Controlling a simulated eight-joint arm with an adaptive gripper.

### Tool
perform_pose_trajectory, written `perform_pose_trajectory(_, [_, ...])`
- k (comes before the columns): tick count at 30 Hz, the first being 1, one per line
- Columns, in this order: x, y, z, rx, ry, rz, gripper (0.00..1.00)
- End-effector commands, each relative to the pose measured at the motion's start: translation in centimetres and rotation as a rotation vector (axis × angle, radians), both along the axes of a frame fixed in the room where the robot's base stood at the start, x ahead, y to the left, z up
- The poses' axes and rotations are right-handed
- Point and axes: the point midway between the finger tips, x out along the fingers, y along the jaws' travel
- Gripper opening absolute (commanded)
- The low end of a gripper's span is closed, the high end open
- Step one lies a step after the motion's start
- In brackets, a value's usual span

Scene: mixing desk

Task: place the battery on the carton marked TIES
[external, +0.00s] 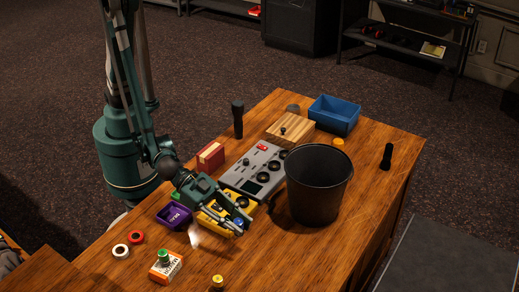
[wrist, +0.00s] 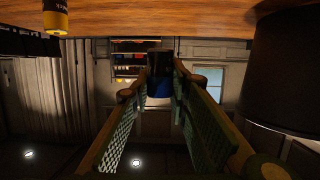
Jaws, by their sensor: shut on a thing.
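My gripper (wrist: 161,88) is shut on a blue and dark cylinder, which looks like the battery (wrist: 158,90). In the external view my gripper (external: 238,226) is over the front part of the desk, beside the yellow tray (external: 213,224), and its fingers hide most of the battery. An orange and white carton (external: 160,273) stands near the front left, with a green-topped cylinder (external: 164,257) on it. Its lettering is too small to read surely. A red carton (external: 212,157) stands behind my gripper.
A tall black bin (external: 318,188) stands just right of my gripper. A purple tray (external: 174,217) is to its left, a grey mixer (external: 249,170) behind. Another yellow cylinder (external: 217,282) stands at the front edge. Red and white rolls (external: 136,237) lie at left.

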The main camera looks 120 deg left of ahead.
Motion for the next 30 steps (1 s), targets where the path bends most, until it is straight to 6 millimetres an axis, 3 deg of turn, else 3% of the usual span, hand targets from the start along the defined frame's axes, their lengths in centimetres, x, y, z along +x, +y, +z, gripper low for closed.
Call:
perform_pose_trajectory(8, [-7.9,7.2,0.5,0.002,-0.001,0.241,0.04])
perform_pose_trajectory(18, [-16.9,15.8,2.8,0.002,-0.001,0.533,0.04])
perform_pose_trajectory(30, [-25.4,23.0,6.0,0.003,0.0,0.789,0.04])
